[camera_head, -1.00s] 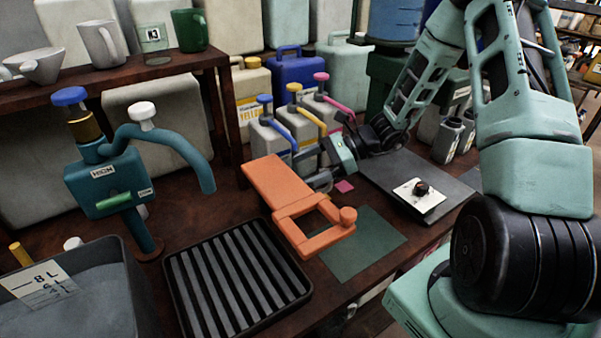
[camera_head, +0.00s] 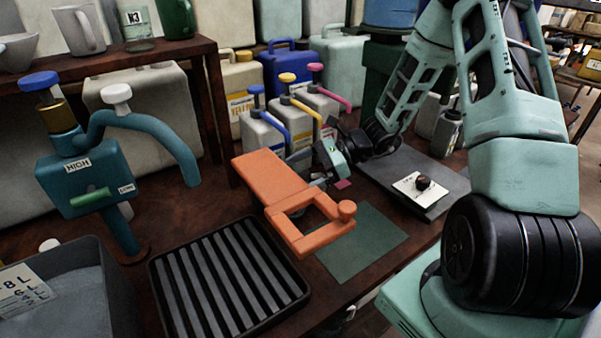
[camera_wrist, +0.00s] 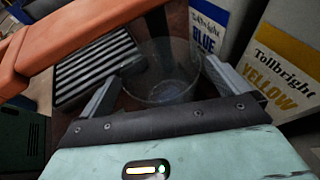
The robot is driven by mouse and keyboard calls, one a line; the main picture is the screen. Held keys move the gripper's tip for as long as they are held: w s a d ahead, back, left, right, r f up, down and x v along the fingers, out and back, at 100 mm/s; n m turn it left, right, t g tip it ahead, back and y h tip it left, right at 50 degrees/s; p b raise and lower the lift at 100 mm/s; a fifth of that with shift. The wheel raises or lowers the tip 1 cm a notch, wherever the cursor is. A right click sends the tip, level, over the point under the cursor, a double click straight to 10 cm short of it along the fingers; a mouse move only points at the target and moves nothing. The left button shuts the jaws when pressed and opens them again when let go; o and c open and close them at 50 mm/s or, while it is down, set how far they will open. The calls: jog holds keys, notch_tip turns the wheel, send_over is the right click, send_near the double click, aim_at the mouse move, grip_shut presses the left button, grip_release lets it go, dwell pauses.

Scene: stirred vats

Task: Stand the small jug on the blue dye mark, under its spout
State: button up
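My gripper (camera_head: 322,172) is behind the orange frame-shaped fixture, in front of the dye containers. In the wrist view its two fingers (camera_wrist: 163,78) stand on either side of a clear, round vessel, which looks like the small jug (camera_wrist: 163,92). Both fingers appear to touch its walls. In the head view the jug is hidden or too faint to make out. The blue-spouted dye container (camera_head: 262,135) stands behind, left of the yellow one (camera_head: 297,118) and the pink one (camera_head: 322,105). Its BLUE label (camera_wrist: 208,28) is close to the jug. The blue dye mark is not visible.
The orange fixture (camera_head: 268,180) reaches across the bench close to my gripper. A black ribbed tray (camera_head: 160,270) lies in front, with a green mat (camera_head: 365,250) beside it. A pink mark (camera_head: 343,184) lies near the gripper.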

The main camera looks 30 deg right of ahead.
jog(key=shift+d+r, duration=0.2)
jog(key=v, duration=0.7)
jog(key=shift+p, duration=0.3)
jog(key=shift+s, duration=0.1)
